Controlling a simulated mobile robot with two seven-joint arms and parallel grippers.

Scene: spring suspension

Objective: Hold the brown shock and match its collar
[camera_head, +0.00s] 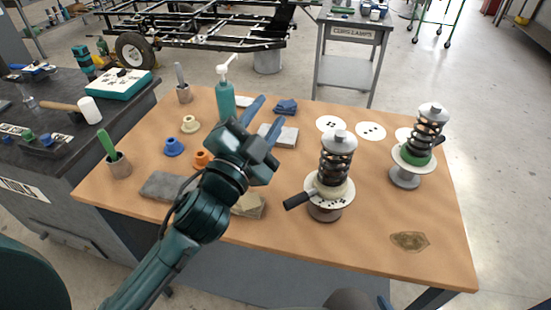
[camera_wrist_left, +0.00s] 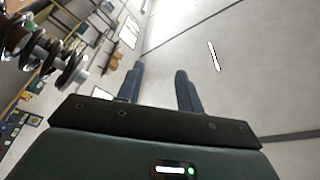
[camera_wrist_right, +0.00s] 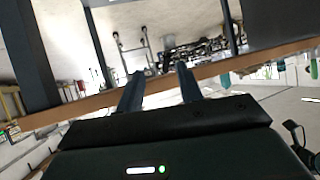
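A shock with a dark brown coil (camera_head: 336,155) stands upright at the table's middle right, a cream collar under its coil on a dotted white plate with a black handle. A second shock (camera_head: 427,130) with a coppery coil and green collar (camera_head: 414,157) stands at right. Loose collars, cream (camera_head: 190,124), blue (camera_head: 173,147) and orange (camera_head: 201,158), lie at left. My left gripper (camera_head: 264,119) is open and empty above the table, left of the nearer shock; its fingers show in the left wrist view (camera_wrist_left: 157,88). My right gripper (camera_wrist_right: 160,88) is open and empty, outside the head view.
A teal pump bottle (camera_head: 225,98), a grey block (camera_head: 283,136) and a blue cloth (camera_head: 286,106) stand behind my left gripper. Dotted white discs (camera_head: 370,131) lie at the back. A stain (camera_head: 409,241) marks the front right. A cup with a green handle (camera_head: 118,165) stands left.

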